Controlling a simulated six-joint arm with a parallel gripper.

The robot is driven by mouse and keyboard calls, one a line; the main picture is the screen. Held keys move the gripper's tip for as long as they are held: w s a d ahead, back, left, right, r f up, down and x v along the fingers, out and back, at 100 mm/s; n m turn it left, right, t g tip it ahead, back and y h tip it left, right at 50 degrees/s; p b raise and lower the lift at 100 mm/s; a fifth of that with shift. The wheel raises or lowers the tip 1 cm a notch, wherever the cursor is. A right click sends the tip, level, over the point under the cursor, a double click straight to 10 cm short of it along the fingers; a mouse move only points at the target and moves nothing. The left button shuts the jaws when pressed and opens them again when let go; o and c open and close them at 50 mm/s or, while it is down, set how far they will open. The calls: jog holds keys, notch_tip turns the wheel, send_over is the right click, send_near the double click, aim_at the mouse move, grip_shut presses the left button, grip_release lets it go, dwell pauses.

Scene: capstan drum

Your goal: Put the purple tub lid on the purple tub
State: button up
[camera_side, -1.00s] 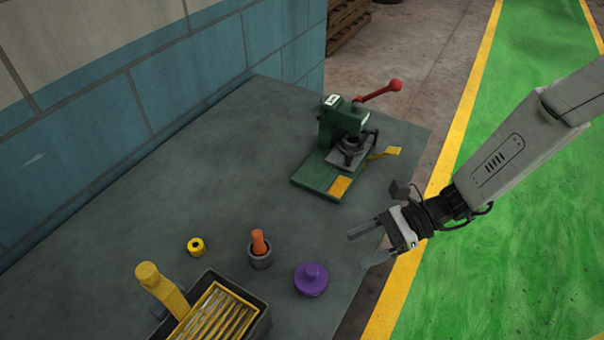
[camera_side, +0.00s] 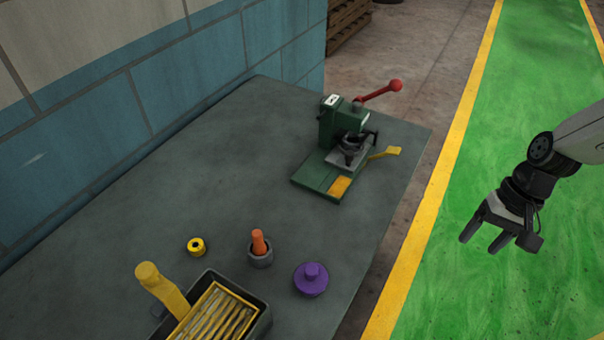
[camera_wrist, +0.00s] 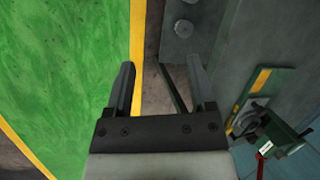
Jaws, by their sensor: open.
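A purple round shape with a knob on top stands near the right edge of the grey bench in the side view. Its upper part is the purple tub lid (camera_side: 312,272), which appears to sit level on the purple tub (camera_side: 311,290); little of the tub's wall shows, so how closely they fit is hard to tell. My gripper (camera_side: 482,245) is open and empty, well to the right of the tub, beyond the bench edge over the green floor. In the wrist view my gripper (camera_wrist: 160,68) also has nothing between its fingers.
A grey cup with an orange peg (camera_side: 259,246), a yellow ring (camera_side: 196,246) and a dark bin (camera_side: 262,322) with a yellow handle stand left of the tub. A green press (camera_side: 340,130) with a red lever stands at the back. The bench (camera_side: 200,180) middle is clear.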

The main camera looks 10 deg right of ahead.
jog(key=d+r+n+t+h, duration=0.3)
jog(key=d+n, duration=0.2)
jog(key=d, duration=0.4)
jog(key=shift+w+r+n+t+h, duration=0.3)
jog(key=shift+w+n+h, duration=0.1)
